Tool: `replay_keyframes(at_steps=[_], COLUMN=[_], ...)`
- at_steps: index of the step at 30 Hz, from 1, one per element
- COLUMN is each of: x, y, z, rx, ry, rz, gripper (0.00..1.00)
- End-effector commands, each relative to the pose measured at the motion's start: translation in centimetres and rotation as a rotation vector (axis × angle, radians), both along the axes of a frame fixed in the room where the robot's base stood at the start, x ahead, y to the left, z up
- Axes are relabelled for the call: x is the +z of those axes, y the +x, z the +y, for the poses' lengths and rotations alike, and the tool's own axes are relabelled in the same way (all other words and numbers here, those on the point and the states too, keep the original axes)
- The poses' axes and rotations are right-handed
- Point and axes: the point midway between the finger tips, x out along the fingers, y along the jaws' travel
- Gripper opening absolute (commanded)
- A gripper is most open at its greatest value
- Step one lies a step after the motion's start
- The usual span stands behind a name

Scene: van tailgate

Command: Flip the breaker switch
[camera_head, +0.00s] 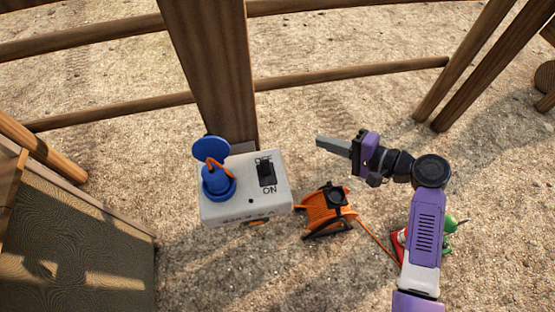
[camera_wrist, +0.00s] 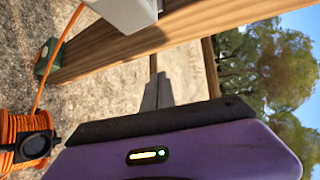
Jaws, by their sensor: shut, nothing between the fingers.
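The breaker switch (camera_head: 265,173) is a black rocker on the top face of a white box (camera_head: 228,205), with OFF and ON lettering beside it. The box is fixed at a wooden post (camera_head: 215,75). I cannot tell which way the rocker is tipped. A blue round socket with its lid up (camera_head: 218,184) sits left of the switch. My gripper (camera_head: 319,142) is shut and empty, to the right of the box and apart from it. In the wrist view, my gripper (camera_wrist: 155,92) points past a corner of the white box (camera_wrist: 125,12); the switch is not visible there.
An orange cable reel (camera_head: 328,208) lies on the gravel right of the box. Red and green objects (camera_head: 447,238) are partly hidden behind my arm. Wooden rails (camera_head: 350,73) run behind. A large panel (camera_head: 75,235) stands at the lower left.

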Motion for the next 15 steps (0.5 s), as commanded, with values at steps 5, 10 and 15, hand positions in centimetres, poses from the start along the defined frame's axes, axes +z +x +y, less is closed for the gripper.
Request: replay_keyframes(at_steps=[5,10,15], x=[2.1,3.3,3.8], y=[-2.2,-4.9,-6.1], z=[1.5,2.0,2.1], rx=[0.225,0.368,0.423], ry=[0.152,0.228,0.253], rz=[0.129,0.217,0.253], gripper=[0.00,0.00,0.00])
